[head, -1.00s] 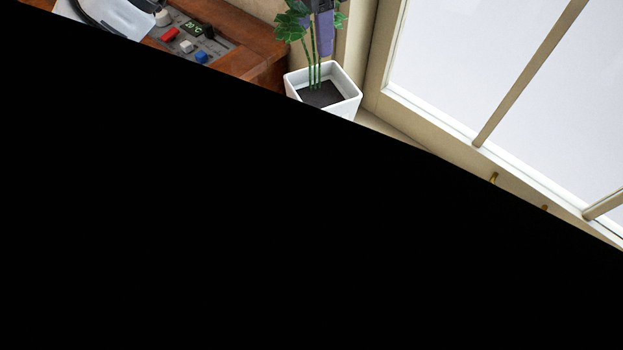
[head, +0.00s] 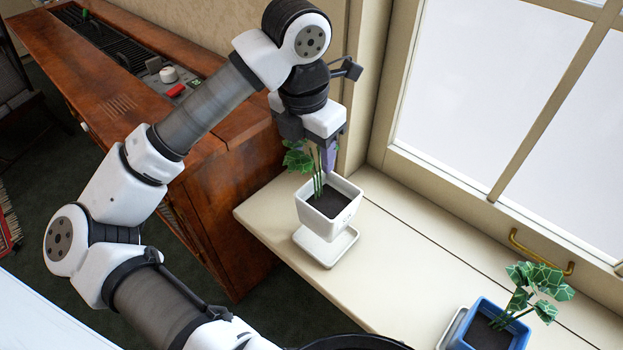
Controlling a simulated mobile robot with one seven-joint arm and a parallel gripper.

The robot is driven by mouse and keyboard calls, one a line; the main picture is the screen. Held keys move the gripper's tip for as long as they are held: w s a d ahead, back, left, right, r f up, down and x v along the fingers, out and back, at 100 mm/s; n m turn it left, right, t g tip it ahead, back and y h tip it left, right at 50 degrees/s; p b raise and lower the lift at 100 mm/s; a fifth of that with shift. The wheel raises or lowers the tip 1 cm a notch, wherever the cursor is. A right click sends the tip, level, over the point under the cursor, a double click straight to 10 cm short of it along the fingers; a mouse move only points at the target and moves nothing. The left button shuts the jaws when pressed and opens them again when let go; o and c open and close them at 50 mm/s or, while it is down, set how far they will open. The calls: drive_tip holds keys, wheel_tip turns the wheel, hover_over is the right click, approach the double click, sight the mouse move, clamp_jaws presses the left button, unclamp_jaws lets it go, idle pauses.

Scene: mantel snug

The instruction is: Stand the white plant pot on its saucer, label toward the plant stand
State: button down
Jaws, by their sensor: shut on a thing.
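The white plant pot (head: 323,230), square with dark soil and a leafy green plant, is upright over its white saucer (head: 327,262) on the cream window ledge. The saucer shows in front of and beside the pot's base; I cannot tell whether the two touch. My gripper (head: 329,172) comes down from above and is shut on the pot at its far rim, beside the stems. Leaves and the gripper hide part of that rim. I cannot make out a label on the faces I see, and I cannot identify a plant stand.
A blue pot (head: 490,334) with a green plant stands at the lower right of the ledge (head: 400,270). A wooden cabinet (head: 215,165) with controls is at left. The window frame with a brass handle (head: 540,252) borders the ledge. Bare ledge lies between the pots.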

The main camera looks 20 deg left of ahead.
sight(311, 180)
drive_tip(key=shift+f+b, duration=0.45)
drive_tip(key=shift+f, duration=2.7)
drive_tip(key=shift+f, duration=0.15)
drive_tip(key=c, duration=0.6)
unclamp_jaws()
drive_tip(key=shift+o, duration=0.2)
